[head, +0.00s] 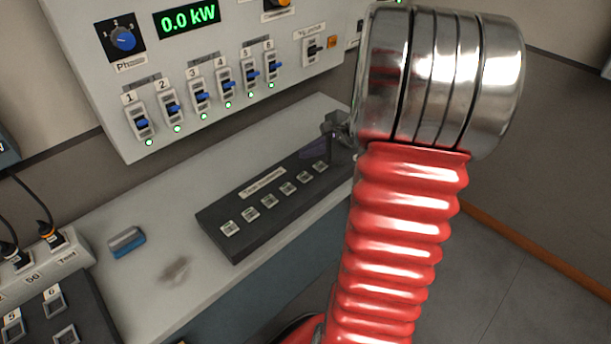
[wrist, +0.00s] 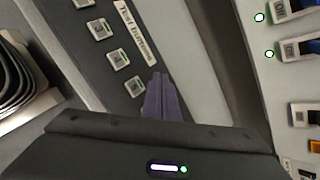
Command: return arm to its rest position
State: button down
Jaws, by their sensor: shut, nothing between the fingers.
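My gripper (head: 316,148) shows in the head view beside my red ribbed arm, over the far right end of the black button box. Part of it is hidden behind the arm. In the wrist view its purple fingers (wrist: 160,92) are together and hold nothing. They point at the edge of the button box, and I cannot tell whether they touch it.
The black button box (head: 227,243) lies on a grey bench (head: 150,245). Above it, a wall panel (head: 215,55) carries several blue faders with lit green lamps and a 0.0 kW display. A blue eraser-like block (head: 127,243) and a plug box (head: 75,258) stand at left.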

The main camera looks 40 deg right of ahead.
dwell(0.6)
jog(key=s+a+n, duration=0.1)
jog(key=s+a+f+n+g, duration=0.1)
jog(key=s, duration=0.1)
jog(key=s+a+f+n+g, duration=0.1)
jog(key=a+n, duration=0.1)
jog(key=shift+s+f+y, duration=0.25)
jog(key=shift+s+y, duration=0.05)
jog(key=shift+y, duration=0.1)
jog(key=s+a+r+n+h, duration=0.1)
jog(key=s+a+r+n, duration=0.2)
jog(key=a+n, duration=0.3)
jog(key=s+a+r+n+g+h, duration=0.1)
jog(key=s+a+r+n, duration=0.3)
jog(key=a, duration=0.8)
jog(key=s+a+r+n, duration=0.3)
jog(key=a+r+n, duration=0.3)
jog(key=a+n, duration=0.3)
jog(key=shift+s+a+r+n+h, duration=0.2)
jog(key=shift+s+a+n+h, duration=0.15)
jog(key=shift+n, duration=0.35)
jog(key=shift+w, duration=0.1)
